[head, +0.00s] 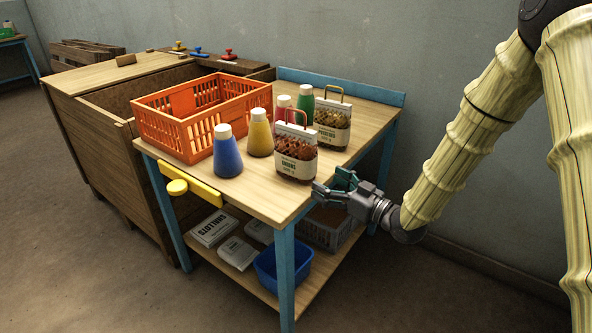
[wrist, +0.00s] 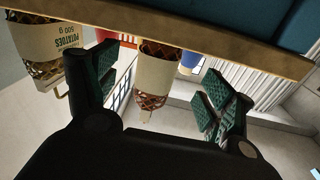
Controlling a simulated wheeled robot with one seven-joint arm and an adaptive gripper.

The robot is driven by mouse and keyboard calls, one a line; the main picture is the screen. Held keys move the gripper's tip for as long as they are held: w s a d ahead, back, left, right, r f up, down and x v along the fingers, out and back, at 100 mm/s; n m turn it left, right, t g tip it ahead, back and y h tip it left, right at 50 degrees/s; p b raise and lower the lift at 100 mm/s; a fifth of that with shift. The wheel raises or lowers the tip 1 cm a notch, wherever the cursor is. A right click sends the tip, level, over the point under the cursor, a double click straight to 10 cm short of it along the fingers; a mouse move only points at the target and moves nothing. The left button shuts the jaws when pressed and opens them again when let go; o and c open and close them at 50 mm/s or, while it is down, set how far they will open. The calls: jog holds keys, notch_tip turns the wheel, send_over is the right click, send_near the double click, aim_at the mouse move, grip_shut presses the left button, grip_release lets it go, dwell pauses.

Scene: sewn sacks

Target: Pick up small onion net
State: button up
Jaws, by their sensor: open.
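The small onion net (head: 296,163) stands upright near the table's front right edge. It has a white "ONIONS" label, brown-red contents and a red handle. My gripper (head: 330,186) is open and empty, just right of the net at the table's edge, apart from it. In the upside-down wrist view, the onion net (wrist: 152,101) shows beyond and between the parted green-padded fingers (wrist: 158,80), its pale label facing me.
A similar potato net (head: 332,124) with a yellow handle stands behind, near a green bottle (head: 305,104). Blue (head: 227,155) and yellow (head: 260,136) bottles and an orange crate (head: 170,135) stand left on the table (head: 258,196). A pink bottle is partly hidden behind the onion net.

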aim_at(312, 162)
jog(key=r, duration=0.1)
jog(key=r+n+y, duration=0.1)
jog(key=r, duration=0.1)
jog(key=shift+w+a+r+n+y+b, duration=0.1)
jog(key=shift+w+a+n+y+b, duration=0.15)
jog(key=shift+n+y+b, duration=0.05)
jog(key=shift+a+r+g, duration=0.15)
jog(key=shift+r+g, duration=0.15)
jog(key=shift+r, duration=0.05)
jog(key=shift+w+a+r, duration=0.1)
jog(key=shift+w+a, duration=0.05)
jog(key=shift+a, duration=0.05)
jog(key=x, duration=0.5)
jog(key=shift+w+b+x, duration=0.25)
jog(key=shift+b+x, duration=0.15)
jog(key=shift+x, duration=2.2)
jog(key=shift+d, duration=0.2)
jog(key=c, duration=1.5)
